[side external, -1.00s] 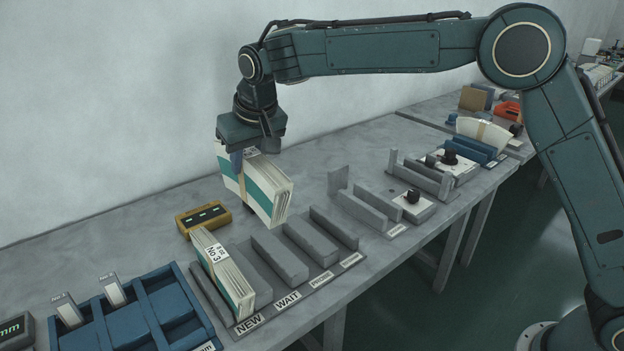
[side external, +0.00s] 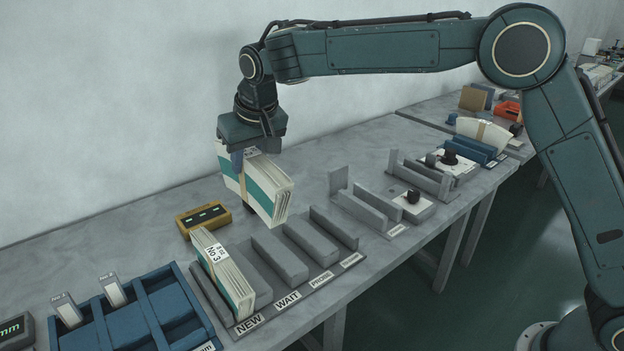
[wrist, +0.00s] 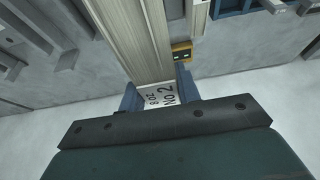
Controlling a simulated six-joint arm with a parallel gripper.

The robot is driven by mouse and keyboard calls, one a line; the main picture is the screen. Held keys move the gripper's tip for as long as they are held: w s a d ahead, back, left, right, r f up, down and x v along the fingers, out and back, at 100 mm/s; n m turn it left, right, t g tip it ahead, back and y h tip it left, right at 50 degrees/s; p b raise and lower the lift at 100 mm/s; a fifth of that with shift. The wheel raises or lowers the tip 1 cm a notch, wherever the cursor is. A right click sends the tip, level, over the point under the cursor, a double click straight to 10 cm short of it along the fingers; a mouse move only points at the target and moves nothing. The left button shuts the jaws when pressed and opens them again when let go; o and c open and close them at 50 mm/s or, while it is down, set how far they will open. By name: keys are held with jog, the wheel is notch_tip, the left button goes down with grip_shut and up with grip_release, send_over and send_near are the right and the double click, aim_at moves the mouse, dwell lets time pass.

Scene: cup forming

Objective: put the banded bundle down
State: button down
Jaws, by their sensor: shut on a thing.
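The banded bundle (side external: 262,190) is a stack of white sheets with a green stripe and a tan band around it. My gripper (side external: 240,168) is shut on it and holds it tilted in the air above the slotted grey rack (side external: 240,330). In the wrist view the bundle (wrist: 135,45) runs away between the blue fingers (wrist: 160,96), and a label reading "No 2" shows on it. Another bundle (side external: 222,272), labelled "No 3", stands in the rack's NEW slot. The slots to its right, one marked WAIT, look empty. The far finger is mostly hidden in the side view.
A yellow box with a dark display (side external: 203,217) stands behind the rack. A blue tray (side external: 160,310) with two tagged pieces is at the left. Grey fixtures with black knobs (side external: 411,197) stand to the right.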

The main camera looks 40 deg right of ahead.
jog(key=d, duration=3.6)
notch_tip(320, 180, down, 15)
jog(key=shift+d, duration=0.15)
jog(key=shift+f, duration=0.2)
jog(key=shift+f, duration=2.05)
jog(key=shift+f, duration=0.15)
jog(key=c, duration=1)
grip_release()
